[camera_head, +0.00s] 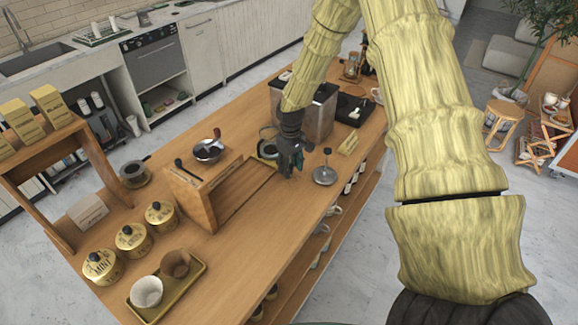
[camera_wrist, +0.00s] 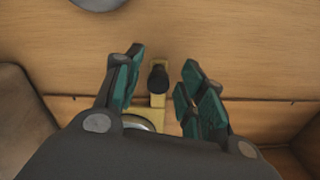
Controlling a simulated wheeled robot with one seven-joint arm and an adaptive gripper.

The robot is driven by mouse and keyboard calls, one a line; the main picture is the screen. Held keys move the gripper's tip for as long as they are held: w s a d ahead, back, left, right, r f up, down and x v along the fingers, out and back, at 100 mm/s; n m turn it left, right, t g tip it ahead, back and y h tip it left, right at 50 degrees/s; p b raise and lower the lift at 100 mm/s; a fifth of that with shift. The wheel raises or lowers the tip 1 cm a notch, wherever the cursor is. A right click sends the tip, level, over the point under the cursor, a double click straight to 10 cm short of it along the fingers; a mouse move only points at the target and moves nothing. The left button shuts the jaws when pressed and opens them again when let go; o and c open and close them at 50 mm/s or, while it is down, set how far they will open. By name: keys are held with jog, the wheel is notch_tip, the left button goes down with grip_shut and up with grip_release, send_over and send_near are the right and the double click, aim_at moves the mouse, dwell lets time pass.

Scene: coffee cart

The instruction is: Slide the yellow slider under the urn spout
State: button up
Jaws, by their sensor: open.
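The yellow slider (camera_wrist: 157,99) shows in the wrist view as a narrow yellow strip with a black knob (camera_wrist: 158,79) standing on it. My gripper (camera_wrist: 162,72) is open, with one green-padded finger on each side of the knob; I see gaps on both sides. The slider's near end and a round pale thing on it are partly hidden by my gripper body. In the head view, my gripper (camera_head: 290,173) points down just above the counter, and I cannot make out the slider there. I cannot clearly identify the urn spout in either view.
A metal-sided box (camera_head: 318,112) stands behind my gripper. A wooden box (camera_head: 193,198) is to its left, and a round metal piece (camera_head: 325,175) is close on its right. Tins and a yellow tray (camera_head: 196,284) with cups occupy the front left.

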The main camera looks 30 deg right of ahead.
jog(key=shift+d+f, duration=0.1)
jog(key=shift+c, duration=1.4)
grip_shut()
jog(key=w+d, duration=0.1)
jog(key=d, duration=0.1)
jog(key=w+d, duration=0.1)
jog(key=d, duration=0.2)
jog(key=w+d+b, duration=0.1)
jog(key=d, duration=0.2)
jog(key=shift+w+d, duration=0.15)
jog(key=shift+w, duration=0.1)
